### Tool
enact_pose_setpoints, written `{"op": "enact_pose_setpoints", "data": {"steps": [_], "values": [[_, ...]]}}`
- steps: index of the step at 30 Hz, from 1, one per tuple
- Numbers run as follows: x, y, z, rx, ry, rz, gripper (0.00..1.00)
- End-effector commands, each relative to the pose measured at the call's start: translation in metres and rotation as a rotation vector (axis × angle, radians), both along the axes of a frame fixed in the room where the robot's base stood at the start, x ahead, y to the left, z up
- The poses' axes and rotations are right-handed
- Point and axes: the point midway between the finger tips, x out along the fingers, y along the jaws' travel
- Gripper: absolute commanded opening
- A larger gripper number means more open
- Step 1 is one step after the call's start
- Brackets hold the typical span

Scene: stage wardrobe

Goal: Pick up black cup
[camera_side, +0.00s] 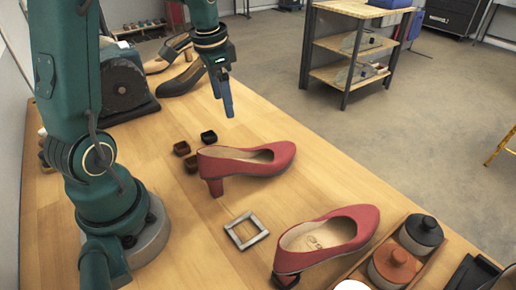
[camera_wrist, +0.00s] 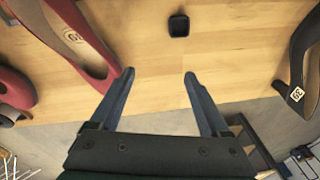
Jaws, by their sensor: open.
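The black cup (camera_side: 209,137) is a small, square, open-topped cup standing on the wooden table, behind the nearest red shoe's heel end. In the wrist view the black cup (camera_wrist: 179,25) lies beyond my fingertips, near the top edge and slightly right of centre. My gripper (camera_side: 228,108) points down above the table, a little above and to the right of the cup in the side view. In the wrist view my gripper (camera_wrist: 158,73) has its two fingers wide apart with only bare table between them. It is empty and does not touch the cup.
Two brown cups (camera_side: 181,148) (camera_side: 191,163) stand close to the black cup. Red shoes (camera_side: 250,160) (camera_side: 330,238), a square metal frame (camera_side: 246,231) and a tray of lidded jars (camera_side: 357,270) are nearer the camera. Dark shoes (camera_side: 182,80) and a machine (camera_side: 124,84) stand behind.

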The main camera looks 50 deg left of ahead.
Motion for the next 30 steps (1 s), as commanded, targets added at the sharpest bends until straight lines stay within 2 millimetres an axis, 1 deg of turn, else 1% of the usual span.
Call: {"op": "enact_pose_setpoints", "data": {"steps": [1,3,6,8,11,14,18,22,25,30], "values": [[-0.002,0.014,-0.014,-0.020,0.035,0.034,0.80],[-0.005,0.029,-0.029,-0.041,0.070,0.075,0.80],[-0.013,0.042,-0.047,-0.072,0.110,0.128,0.80],[-0.018,0.046,-0.054,-0.087,0.128,0.149,0.80],[-0.024,0.050,-0.063,-0.102,0.147,0.171,0.80],[-0.025,0.050,-0.072,-0.102,0.148,0.174,0.80],[-0.025,0.049,-0.090,-0.102,0.147,0.173,0.80],[-0.024,0.049,-0.104,-0.102,0.145,0.173,0.80],[-0.024,0.049,-0.109,-0.101,0.144,0.173,0.80],[-0.024,0.050,-0.111,-0.099,0.142,0.172,0.80]]}}
